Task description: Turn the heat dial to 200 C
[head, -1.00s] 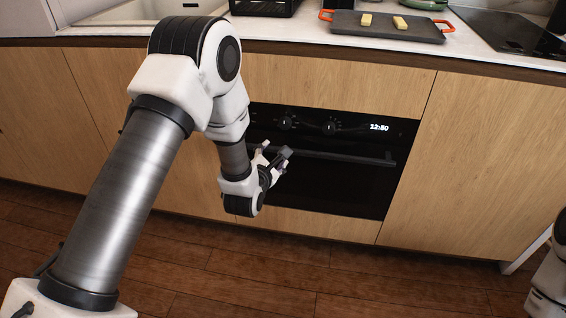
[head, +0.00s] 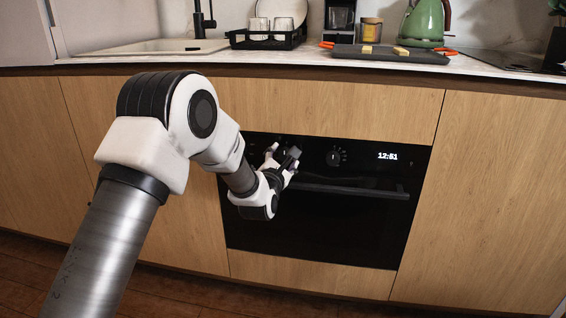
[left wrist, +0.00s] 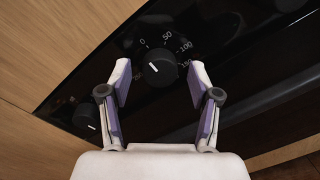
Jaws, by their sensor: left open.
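My right gripper is out of view.
The oven handle (head: 350,190) runs below the knobs. The other knob (left wrist: 87,118) is at lower left in the wrist view. The clock (head: 388,156) reads 12:51. The counter above holds a tray (head: 390,55) and a green kettle (head: 424,22).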

